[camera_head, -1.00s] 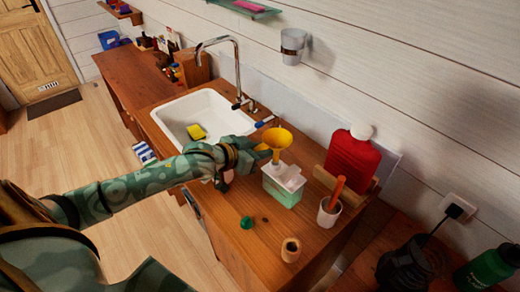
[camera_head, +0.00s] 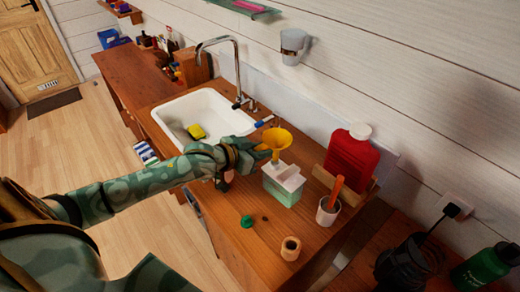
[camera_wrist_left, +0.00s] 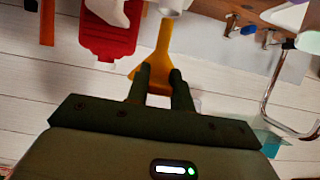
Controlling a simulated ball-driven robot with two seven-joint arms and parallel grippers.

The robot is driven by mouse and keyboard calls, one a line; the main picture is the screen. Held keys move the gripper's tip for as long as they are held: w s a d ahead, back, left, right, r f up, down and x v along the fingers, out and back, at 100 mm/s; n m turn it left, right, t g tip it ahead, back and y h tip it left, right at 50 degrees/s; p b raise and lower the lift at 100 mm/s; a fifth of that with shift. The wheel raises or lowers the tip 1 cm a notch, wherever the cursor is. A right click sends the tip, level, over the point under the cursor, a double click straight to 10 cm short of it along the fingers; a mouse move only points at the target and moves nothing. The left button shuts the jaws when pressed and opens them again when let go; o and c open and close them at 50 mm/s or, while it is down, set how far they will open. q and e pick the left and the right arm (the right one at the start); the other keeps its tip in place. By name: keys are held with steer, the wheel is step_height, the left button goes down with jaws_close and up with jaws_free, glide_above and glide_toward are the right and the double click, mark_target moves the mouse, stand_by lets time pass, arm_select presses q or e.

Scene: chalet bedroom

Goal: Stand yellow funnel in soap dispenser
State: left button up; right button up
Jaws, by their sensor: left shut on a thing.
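The yellow funnel (camera_head: 278,139) is upright, cone up and spout down, in my left gripper (camera_head: 264,149). In the left wrist view, which is upside down, both fingers (camera_wrist_left: 158,84) are shut on the funnel (camera_wrist_left: 155,55). The soap dispenser (camera_head: 283,191), a pale green box with a white top, stands on the wooden counter just below the funnel. The spout reaches down to the dispenser's top. In the wrist view, the spout end meets a white round part (camera_wrist_left: 173,6) at the picture's edge. I cannot tell whether the tip is inside it. My right gripper is not in view.
The sink (camera_head: 208,117) with a yellow sponge (camera_head: 196,131) lies to the left. A red bottle (camera_head: 351,158) and a white cup (camera_head: 328,211) stand right of the dispenser. A green cap (camera_head: 247,221) and a wooden holder (camera_head: 291,248) are in front. The faucet (camera_head: 237,70) rises behind.

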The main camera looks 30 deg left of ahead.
mark_target(273, 161)
arm_select(q)
steer(key=shift+f, duration=0.25)
steer(key=shift+f+b, duration=1.4)
steer(key=shift+f, duration=1.2)
steer(key=o, duration=1)
steer(key=shift+o, duration=0.2)
steer(key=p+v, duration=0.4)
steer(key=v, duration=1.2)
steer(key=shift+s+a, duration=0.15)
